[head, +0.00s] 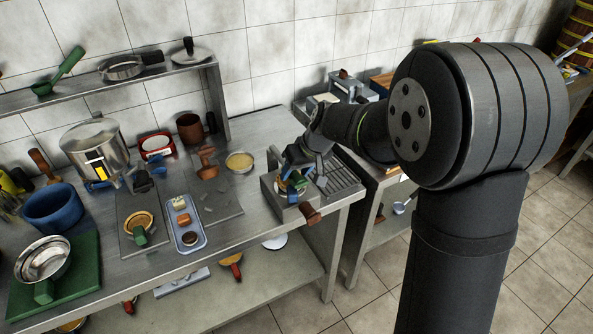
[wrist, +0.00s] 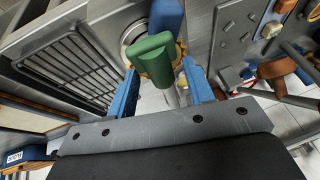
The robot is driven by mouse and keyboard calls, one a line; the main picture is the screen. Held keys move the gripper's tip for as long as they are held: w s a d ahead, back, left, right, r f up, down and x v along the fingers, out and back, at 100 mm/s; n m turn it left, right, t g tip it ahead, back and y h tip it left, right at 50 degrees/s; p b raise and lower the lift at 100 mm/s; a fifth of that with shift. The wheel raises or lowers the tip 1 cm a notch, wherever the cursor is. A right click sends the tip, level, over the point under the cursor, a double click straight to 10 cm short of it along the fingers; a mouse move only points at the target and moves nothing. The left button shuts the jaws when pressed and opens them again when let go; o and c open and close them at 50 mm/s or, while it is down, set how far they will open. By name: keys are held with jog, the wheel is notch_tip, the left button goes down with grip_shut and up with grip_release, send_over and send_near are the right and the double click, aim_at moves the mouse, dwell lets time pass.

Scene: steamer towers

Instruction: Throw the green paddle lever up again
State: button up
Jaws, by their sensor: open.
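The green paddle lever (wrist: 150,50) shows in the wrist view, pointing toward the camera between the blue fingers of my gripper (wrist: 161,82). The fingers are open, one on each side of it, and I see a gap to at least the right finger. A brass-coloured ring and a round metal fitting (wrist: 132,32) lie behind the lever. In the head view my gripper (head: 306,160) is over the metal unit (head: 283,208) at the table's right end. There the lever shows only as a small green patch (head: 298,181), partly hidden by my gripper.
A slatted drip grille (head: 342,177) is beside the fitting. A brown knob (head: 311,213) sticks out at the unit's front. A blue part (wrist: 166,18) stands right behind the lever. Left on the table are a tray (head: 187,246), a steel pot (head: 95,150) and a blue bowl (head: 52,208).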

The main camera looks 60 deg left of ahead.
jog(key=shift+c, duration=0.5)
grip_shut()
jog(key=shift+r, duration=0.1)
jog(key=shift+a+r+h, duration=0.25)
jog(key=shift+r+h, duration=0.35)
jog(key=shift+r, duration=0.1)
jog(key=r+h, duration=0.1)
jog(key=a+r+h, duration=0.1)
jog(key=r, duration=0.1)
jog(key=a+r+h, duration=0.1)
jog(key=h, duration=0.1)
jog(key=shift+a+r+m, duration=0.15)
jog(key=shift+r+m, duration=0.15)
jog(key=shift+r, duration=0.1)
jog(key=shift+a+r+h, duration=1)
jog(key=shift+r+h, duration=0.3)
jog(key=shift+h, duration=0.1)
jog(key=shift+r, duration=0.1)
